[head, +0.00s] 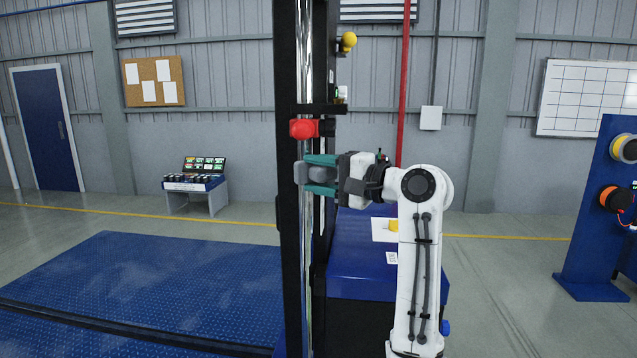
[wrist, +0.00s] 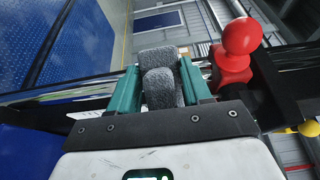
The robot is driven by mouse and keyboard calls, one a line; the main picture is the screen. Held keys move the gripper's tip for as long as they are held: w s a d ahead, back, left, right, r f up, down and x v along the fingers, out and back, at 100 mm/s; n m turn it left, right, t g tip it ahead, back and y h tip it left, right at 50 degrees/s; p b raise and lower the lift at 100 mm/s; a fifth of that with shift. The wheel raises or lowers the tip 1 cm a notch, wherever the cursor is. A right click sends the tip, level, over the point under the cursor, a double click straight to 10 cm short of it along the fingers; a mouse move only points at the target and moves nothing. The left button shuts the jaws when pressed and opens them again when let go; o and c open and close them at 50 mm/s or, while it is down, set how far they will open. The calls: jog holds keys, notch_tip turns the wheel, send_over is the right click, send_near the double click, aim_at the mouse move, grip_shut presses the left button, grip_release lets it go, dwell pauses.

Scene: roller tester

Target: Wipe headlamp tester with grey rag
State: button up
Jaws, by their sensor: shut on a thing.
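The grey rag (head: 301,173) is a small folded pad between the teal fingers of my gripper (head: 320,172). In the wrist view the rag (wrist: 160,88) shows as two grey lumps between the fingertips (wrist: 161,68). The tall black column with a chrome rail (head: 288,75), which looks like the headlamp tester, stands upright in the middle of the head view. My gripper reaches in from the right, and the rag overlaps the column at mid height. I cannot tell whether the rag touches it. A red knob (head: 303,128) sits on the column just above my gripper.
A blue cabinet (head: 365,262) stands just right of the column, behind my arm. A blue plated platform (head: 150,290) covers the floor at left. A blue panel with reels (head: 600,215) stands at far right. A small bench (head: 197,187) is by the back wall.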

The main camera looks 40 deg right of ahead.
notch_tip(320, 180, down, 8)
jog(key=b, duration=0.2)
jog(key=shift+r+b, duration=0.25)
jog(key=shift+b, duration=0.05)
dwell(0.6)
jog(key=s+p, duration=0.2)
jog(key=s, duration=0.4)
jog(key=shift+a, duration=0.4)
jog(key=shift+s, duration=0.1)
jog(key=shift+s+a+p, duration=0.2)
jog(key=shift+s+p, duration=0.1)
jog(key=shift+s, duration=1.1)
